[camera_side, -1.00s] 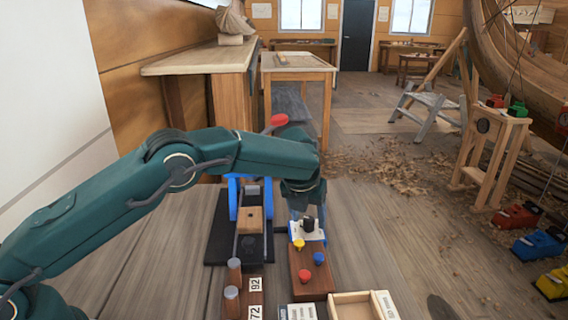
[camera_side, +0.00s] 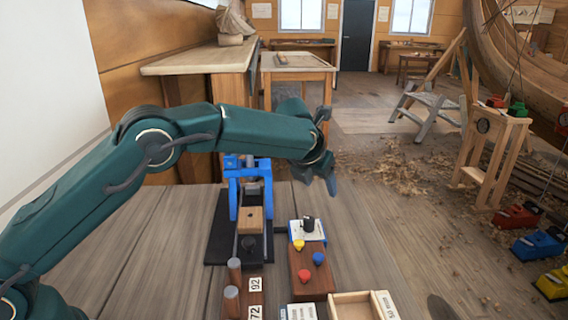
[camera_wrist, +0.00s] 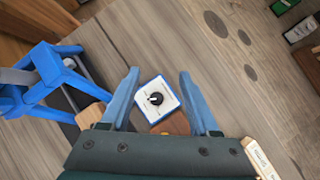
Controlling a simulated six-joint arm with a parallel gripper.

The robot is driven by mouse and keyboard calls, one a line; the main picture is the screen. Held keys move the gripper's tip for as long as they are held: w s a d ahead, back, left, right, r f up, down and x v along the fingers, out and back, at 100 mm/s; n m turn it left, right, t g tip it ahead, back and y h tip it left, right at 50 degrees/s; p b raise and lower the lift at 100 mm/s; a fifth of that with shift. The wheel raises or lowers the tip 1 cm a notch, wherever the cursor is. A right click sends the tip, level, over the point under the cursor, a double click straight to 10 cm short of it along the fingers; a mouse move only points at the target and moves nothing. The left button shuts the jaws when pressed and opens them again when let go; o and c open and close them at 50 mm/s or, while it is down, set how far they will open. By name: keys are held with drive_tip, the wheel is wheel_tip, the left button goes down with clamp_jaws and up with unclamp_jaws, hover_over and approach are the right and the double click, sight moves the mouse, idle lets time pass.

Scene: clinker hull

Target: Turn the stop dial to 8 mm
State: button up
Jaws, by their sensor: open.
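The stop dial is a black knob (camera_side: 308,224) on a white plate with a blue edge, at the far end of a brown wooden block (camera_side: 312,278). The same knob (camera_wrist: 156,99) shows in the wrist view, with a white pointer mark; the scale is too small to read. My gripper (camera_side: 329,184) is open and empty, raised above and apart from the dial. In the wrist view its two blue-grey fingers (camera_wrist: 159,75) stand on either side of the dial plate, with nothing between them but the view down to it.
A blue clamp-like frame (camera_side: 248,185) with a small wooden block stands on a black base left of the dial. Yellow, red and blue knobs sit on the brown block. Pegs marked 92 and 72 and a shallow wooden tray (camera_side: 352,298) are nearer the front. Bench right of the dial is clear.

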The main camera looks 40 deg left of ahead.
drive_tip(key=w+d+r+m+t+h, duration=0.1)
drive_tip(key=w+d+r+m+t, duration=0.2)
drive_tip(key=w+r+m+t, duration=0.45)
drive_tip(key=d+r+m+g+h, duration=0.1)
drive_tip(key=d+r+m+h, duration=0.2)
drive_tip(key=m, duration=0.4)
drive_tip(key=d+r+m+h, duration=0.2)
drive_tip(key=d+m+h, duration=0.1)
drive_tip(key=d+m, duration=0.4)
drive_tip(key=m+g+y, duration=0.5)
drive_tip(key=m+g, duration=0.4)
drive_tip(key=m, duration=0.7)
hover_over(308, 219)
drive_tip(key=s, duration=0.2)
drive_tip(key=f, duration=1.5)
drive_tip(key=shift+s+d+f, duration=0.2)
drive_tip(key=shift+d+f, duration=0.1)
drive_tip(key=shift+f, duration=0.05)
drive_tip(key=shift+w+a+n, duration=0.1)
drive_tip(key=shift+a+n, duration=0.15)
drive_tip(key=shift+a, duration=0.1)
drive_tip(key=shift+x, duration=2.5)
